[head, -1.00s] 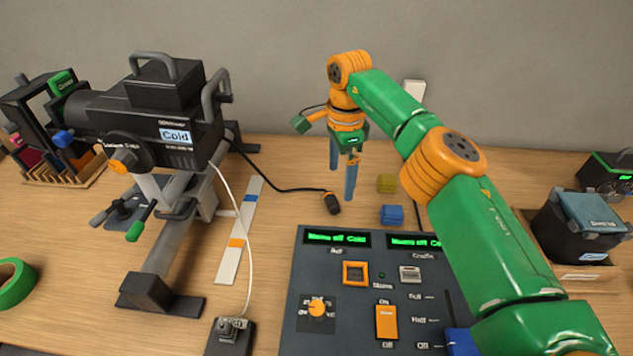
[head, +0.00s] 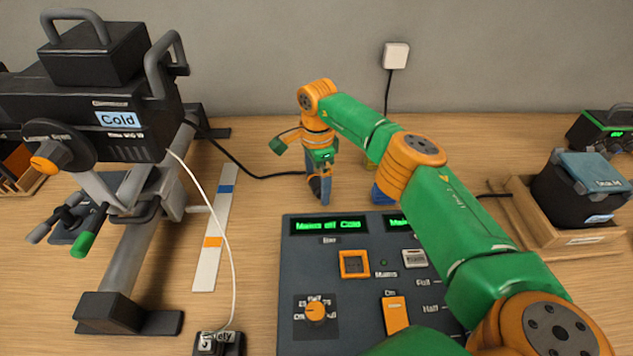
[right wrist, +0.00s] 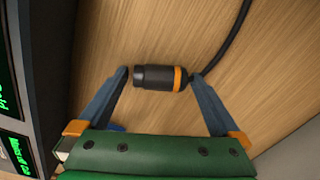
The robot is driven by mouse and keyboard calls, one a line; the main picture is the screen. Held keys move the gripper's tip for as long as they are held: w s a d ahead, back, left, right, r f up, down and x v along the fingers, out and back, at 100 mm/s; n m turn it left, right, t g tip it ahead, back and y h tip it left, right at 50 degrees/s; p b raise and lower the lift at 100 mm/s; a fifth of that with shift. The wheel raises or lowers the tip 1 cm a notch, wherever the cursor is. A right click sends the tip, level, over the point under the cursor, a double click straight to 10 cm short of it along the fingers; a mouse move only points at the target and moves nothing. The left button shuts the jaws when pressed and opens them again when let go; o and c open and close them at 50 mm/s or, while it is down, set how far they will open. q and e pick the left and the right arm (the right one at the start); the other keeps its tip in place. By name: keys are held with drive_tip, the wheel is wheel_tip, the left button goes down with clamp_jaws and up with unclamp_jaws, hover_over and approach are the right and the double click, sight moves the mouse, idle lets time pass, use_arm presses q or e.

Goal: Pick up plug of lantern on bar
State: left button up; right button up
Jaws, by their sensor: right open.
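The lantern (head: 110,95) is a large black lamp marked "Cold" on a grey stand at the left of the head view. A black cable runs from it to the plug (right wrist: 158,77), a dark cylinder with an orange band lying on the wood. In the head view the plug is mostly hidden by my right gripper (head: 319,198), which points down at the table. In the right wrist view that gripper (right wrist: 160,75) is open, its blue-grey fingertips near the plug's two ends. I cannot tell whether they touch it. My left gripper is not in view.
A dark control panel (head: 300,270) with lit displays and switches stands just in front of the gripper. A blue block (head: 380,194) lies close to its right. A white cable (head: 226,235) and a striped strip (head: 208,262) lie left. A wooden tray (head: 530,232) holds a black unit.

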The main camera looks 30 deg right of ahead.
drive_tip(key=c, duration=1.2)
drive_tip(key=shift+r, duration=0.1)
drive_tip(key=shift+c, duration=0.2)
